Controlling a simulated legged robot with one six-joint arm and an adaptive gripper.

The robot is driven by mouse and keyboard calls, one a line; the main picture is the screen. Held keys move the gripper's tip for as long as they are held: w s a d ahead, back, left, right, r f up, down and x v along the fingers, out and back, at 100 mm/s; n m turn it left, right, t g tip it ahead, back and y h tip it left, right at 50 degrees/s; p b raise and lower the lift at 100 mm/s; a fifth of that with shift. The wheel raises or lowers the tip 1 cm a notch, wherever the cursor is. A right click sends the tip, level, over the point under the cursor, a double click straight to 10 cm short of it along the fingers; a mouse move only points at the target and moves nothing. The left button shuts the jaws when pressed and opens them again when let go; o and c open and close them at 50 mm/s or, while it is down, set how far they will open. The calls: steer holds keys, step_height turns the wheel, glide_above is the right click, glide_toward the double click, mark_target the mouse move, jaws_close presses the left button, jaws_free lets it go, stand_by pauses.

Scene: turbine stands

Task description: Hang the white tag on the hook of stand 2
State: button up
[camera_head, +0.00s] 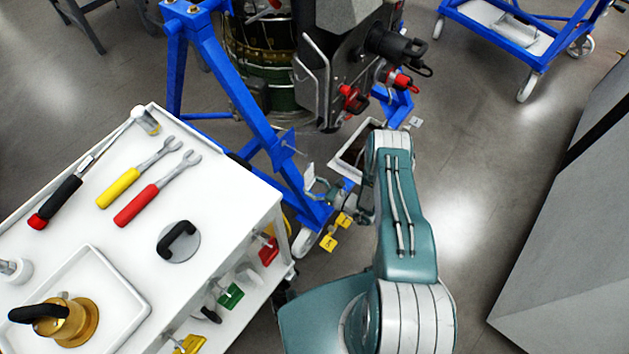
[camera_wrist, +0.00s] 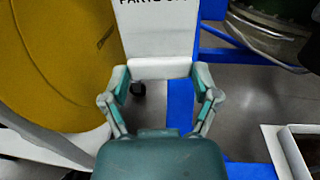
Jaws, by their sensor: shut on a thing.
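The white tag (camera_wrist: 157,38) with dark lettering, partly cut off by the top edge, is between the two fingertips of my gripper (camera_wrist: 161,74) in the wrist view. My gripper is shut on its lower edge. Blue stand bars (camera_wrist: 181,100) show behind the tag in the wrist view. I cannot make out a hook or a stand number.
A white cart (camera_head: 225,190) with tools is at left, with coloured tags on its side. Yellow tags (camera_head: 328,243) are near my gripper. A large yellow rounded thing (camera_wrist: 60,60) fills the wrist view's left. Another blue stand (camera_head: 500,35) is at upper right. A grey block (camera_head: 575,230) stands at right.

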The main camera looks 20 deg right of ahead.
steer(key=shift+m+t+h, duration=0.6)
steer(key=shift+h, duration=0.1)
steer(key=shift+w+a+f, duration=0.1)
steer(key=shift+w+a, duration=0.1)
steer(key=shift+w, duration=0.65)
steer(key=shift+w+a+f, duration=0.1)
steer(key=shift+w+a, duration=0.05)
steer(key=shift+w, duration=0.7)
steer(key=shift+w+a+f, duration=0.1)
steer(key=shift+w+a, duration=0.1)
steer(key=shift+w, duration=0.65)
steer(key=shift+w+a, duration=0.25)
steer(key=o, duration=1.2)
steer(key=shift+c, duration=0.2)
steer(key=shift+s+d, duration=0.1)
steer(key=v, duration=0.6)
steer(key=shift+s+d, duration=0.25)
steer(key=shift+s, duration=0.05)
steer(key=shift+r, duration=0.15)
